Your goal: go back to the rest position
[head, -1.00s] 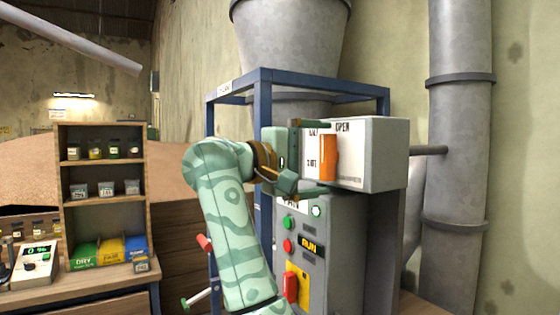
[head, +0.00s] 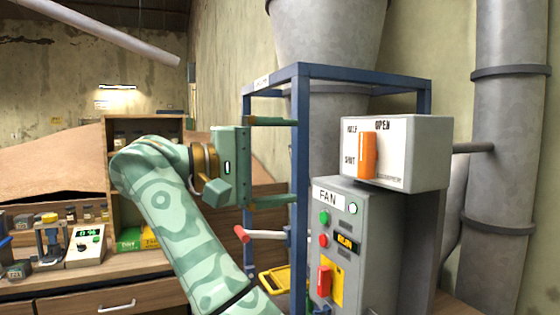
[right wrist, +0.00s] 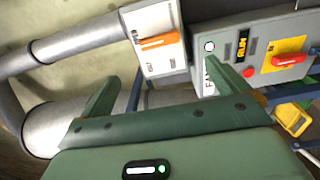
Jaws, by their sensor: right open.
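My right gripper (head: 296,160) is open and empty in the head view, its two fingers pointing right beside the blue frame. In the right wrist view its fingers (right wrist: 160,85) are spread with nothing between them. A grey box with an orange lever (head: 367,155) stands to the right of the gripper, apart from it. The lever is upright, by the OPEN, HALF and SHUT marks. The lever also shows in the right wrist view (right wrist: 158,41). My left gripper is not in view.
The blue frame (head: 301,190) holds a large grey hopper (head: 325,35). Below the lever box is a FAN control panel (head: 340,225) with a RUN display. A grey pipe (head: 508,150) stands at right. A workbench (head: 90,300) with a scale (head: 85,245) is at left.

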